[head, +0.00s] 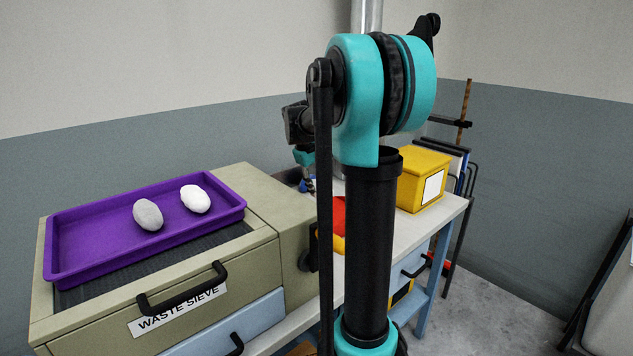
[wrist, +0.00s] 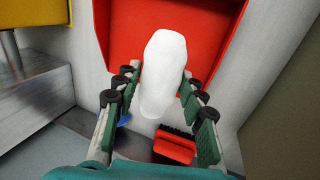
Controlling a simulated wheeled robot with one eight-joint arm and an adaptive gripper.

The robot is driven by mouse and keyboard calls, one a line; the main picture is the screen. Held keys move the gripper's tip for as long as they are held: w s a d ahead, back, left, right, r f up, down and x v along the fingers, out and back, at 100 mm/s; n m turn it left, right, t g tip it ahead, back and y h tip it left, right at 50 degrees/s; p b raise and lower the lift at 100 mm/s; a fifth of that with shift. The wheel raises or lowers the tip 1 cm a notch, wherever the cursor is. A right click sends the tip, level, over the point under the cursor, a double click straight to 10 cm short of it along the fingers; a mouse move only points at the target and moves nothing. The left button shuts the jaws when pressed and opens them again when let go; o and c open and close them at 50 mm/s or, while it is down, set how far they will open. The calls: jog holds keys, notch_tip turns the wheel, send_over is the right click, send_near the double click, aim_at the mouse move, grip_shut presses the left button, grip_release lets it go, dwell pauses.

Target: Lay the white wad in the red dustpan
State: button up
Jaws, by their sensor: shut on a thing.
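The white wad (wrist: 163,65) is long and rounded, and my gripper (wrist: 158,84) is shut on it, with green-padded fingers on both sides. The red dustpan (wrist: 215,22) lies behind the wad in the wrist view. The wad's far part overlaps the pan, and its near end reaches past the pan's edge in the picture. I cannot tell whether it touches the pan. In the head view only a sliver of red, likely the dustpan (head: 338,211), shows beside my arm, which hides the held wad.
A purple tray (head: 85,255) holds a grey wad (head: 148,214) and another white wad (head: 195,199) on the waste sieve cabinet (head: 282,285). A yellow box (head: 422,180) stands on the bench at right. A red brush (wrist: 174,149) lies near the pan.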

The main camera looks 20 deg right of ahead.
jog(key=shift+f, duration=4.7)
jog(key=o, duration=1.3)
jog(key=v, duration=1.2)
jog(key=shift+d, duration=0.1)
jog(key=shift+s, duration=0.1)
